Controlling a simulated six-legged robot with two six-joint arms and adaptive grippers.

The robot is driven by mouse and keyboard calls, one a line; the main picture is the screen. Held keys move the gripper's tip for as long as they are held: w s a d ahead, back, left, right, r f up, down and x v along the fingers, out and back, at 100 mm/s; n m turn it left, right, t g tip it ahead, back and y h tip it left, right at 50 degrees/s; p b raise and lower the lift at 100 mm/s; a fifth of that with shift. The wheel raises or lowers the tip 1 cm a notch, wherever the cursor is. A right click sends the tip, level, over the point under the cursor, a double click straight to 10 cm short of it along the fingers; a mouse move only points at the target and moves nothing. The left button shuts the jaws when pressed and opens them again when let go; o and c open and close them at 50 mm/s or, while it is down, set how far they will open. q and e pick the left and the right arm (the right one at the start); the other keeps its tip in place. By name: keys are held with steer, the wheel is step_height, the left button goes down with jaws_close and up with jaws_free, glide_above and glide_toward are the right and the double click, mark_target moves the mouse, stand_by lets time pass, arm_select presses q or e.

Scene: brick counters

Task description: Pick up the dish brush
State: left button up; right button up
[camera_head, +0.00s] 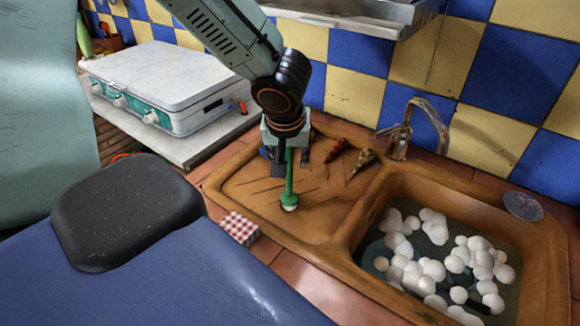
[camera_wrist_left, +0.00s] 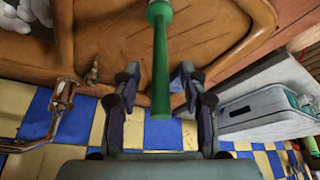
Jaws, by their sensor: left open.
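The green dish brush (camera_head: 289,183) is at the wooden drainboard (camera_head: 245,190), its pale head low and its handle rising to my left gripper (camera_head: 286,158). In the left wrist view, the brush handle (camera_wrist_left: 161,65) runs between the two spread fingers of the left gripper (camera_wrist_left: 158,85), with a gap on each side. The left gripper is open and points down. In the head view its fingers partly hide the upper handle. My right gripper is not in view.
A sink basin (camera_head: 365,265) with white foam balls lies to the right, with a faucet (camera_head: 398,140) behind it. Two small tapered objects lie at the drainboard's back. A white-lidded stove (camera_head: 160,75) stands left. A red-checked block (camera_head: 239,228) sits at the front.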

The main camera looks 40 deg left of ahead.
arm_select(q)
steer(key=shift+w+f, duration=0.3)
steer(key=shift+f, duration=0.35)
steer(key=shift+a+f, duration=0.15)
steer(key=shift+f, duration=0.2)
steer(key=shift+s+a, duration=0.15)
steer(key=shift+s, duration=0.1)
steer(key=shift+w, duration=0.25)
steer(key=shift+c, duration=1)
steer(key=shift+w, duration=0.15)
steer(key=c, duration=0.3)
steer(key=shift+s, duration=0.3)
jaws_close()
steer(key=shift+w, duration=0.15)
